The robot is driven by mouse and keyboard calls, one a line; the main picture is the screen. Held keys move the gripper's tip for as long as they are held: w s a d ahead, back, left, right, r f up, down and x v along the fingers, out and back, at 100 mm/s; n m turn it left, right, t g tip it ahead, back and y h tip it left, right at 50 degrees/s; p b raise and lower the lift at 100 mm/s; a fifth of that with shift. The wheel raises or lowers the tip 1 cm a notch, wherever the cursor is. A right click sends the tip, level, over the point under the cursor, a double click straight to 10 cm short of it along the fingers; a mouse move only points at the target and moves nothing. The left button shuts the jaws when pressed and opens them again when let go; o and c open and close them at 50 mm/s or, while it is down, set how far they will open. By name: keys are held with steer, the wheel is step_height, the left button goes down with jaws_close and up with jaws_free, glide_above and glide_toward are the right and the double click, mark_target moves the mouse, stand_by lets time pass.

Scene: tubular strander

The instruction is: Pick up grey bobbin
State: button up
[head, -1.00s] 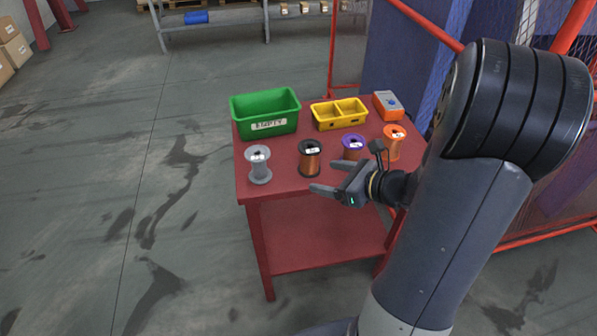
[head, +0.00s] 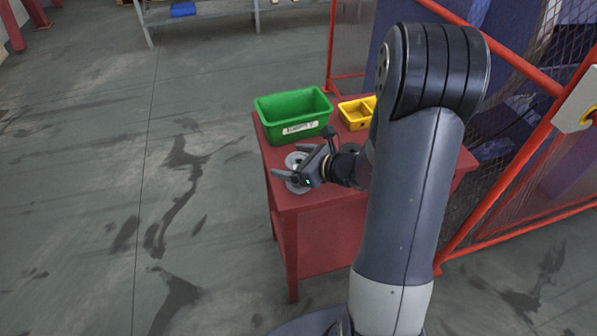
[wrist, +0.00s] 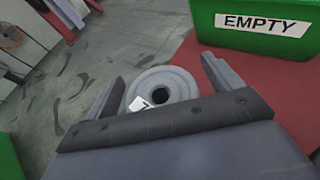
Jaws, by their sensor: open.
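The grey bobbin (head: 294,160) stands upright near the front left corner of the red table, partly hidden behind my gripper in the head view. In the wrist view the grey bobbin (wrist: 163,84) shows its round top flange, dark centre hole and a white label, seen between the fingers. My gripper (head: 294,163) is open, with its fingertips at the bobbin. In the wrist view my gripper (wrist: 160,75) has one finger on each side of the bobbin, with gaps visible. Its palm bar hides the bobbin's near edge.
A green bin (head: 292,113) labelled EMPTY stands just behind the bobbin; it also fills the wrist view's top right (wrist: 255,48). A yellow divided tray (head: 356,113) is partly behind my arm. The red table (head: 345,206) has bare floor to its left. A red-framed mesh fence (head: 500,190) stands at the right.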

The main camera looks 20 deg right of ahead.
steer(key=c, duration=1.1)
steer(key=shift+r, duration=0.1)
